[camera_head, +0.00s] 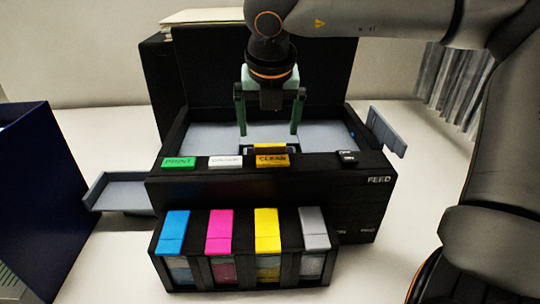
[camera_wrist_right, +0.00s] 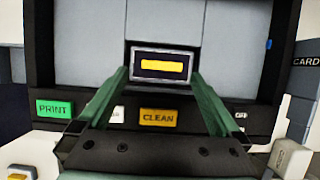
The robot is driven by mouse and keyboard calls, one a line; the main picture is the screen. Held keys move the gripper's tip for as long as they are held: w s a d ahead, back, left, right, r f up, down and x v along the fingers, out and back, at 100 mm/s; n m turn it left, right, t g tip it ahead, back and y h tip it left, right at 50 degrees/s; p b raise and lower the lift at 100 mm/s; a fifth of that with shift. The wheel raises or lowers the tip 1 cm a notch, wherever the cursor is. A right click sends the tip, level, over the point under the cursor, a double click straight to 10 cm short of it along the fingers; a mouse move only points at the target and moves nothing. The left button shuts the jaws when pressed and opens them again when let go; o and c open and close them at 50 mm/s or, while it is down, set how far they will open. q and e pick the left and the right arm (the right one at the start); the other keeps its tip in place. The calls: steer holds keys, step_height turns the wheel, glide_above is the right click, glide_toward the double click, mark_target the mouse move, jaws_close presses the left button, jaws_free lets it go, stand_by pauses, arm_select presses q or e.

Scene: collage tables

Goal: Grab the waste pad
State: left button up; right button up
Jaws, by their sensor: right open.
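The waste pad appears to be the small dark block with a pale rim and a yellow bar, in a recess at the front edge of the printer's grey bed; this block (camera_head: 269,147) also shows in the right wrist view (camera_wrist_right: 148,75). My right gripper (camera_head: 268,131) points down over the bed with its two green fingers apart and nothing between them. In the right wrist view, its fingers (camera_wrist_right: 160,80) reach toward the block's left and right sides. I cannot tell whether they touch it. My left gripper is out of view.
The black printer (camera_head: 270,190) has its lid raised behind my gripper. PRINT (camera_head: 179,162) and CLEAN (camera_head: 272,160) buttons line its front rim. Several coloured cartridges (camera_head: 220,232) stand in front. Grey trays (camera_head: 120,190) jut out at the sides. A dark blue box (camera_head: 45,190) stands left.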

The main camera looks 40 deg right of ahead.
mark_target(270, 144)
steer(key=x, duration=0.2)
steer(key=p+x, duration=0.1)
steer(key=x, duration=0.1)
steer(key=shift+s+d+f, duration=0.1)
steer(key=shift+d+f, duration=0.1)
steer(key=shift+f, duration=0.2)
steer(key=c, duration=1.3)
steer(key=shift+o, duration=0.2)
steer(key=shift+r, duration=0.1)
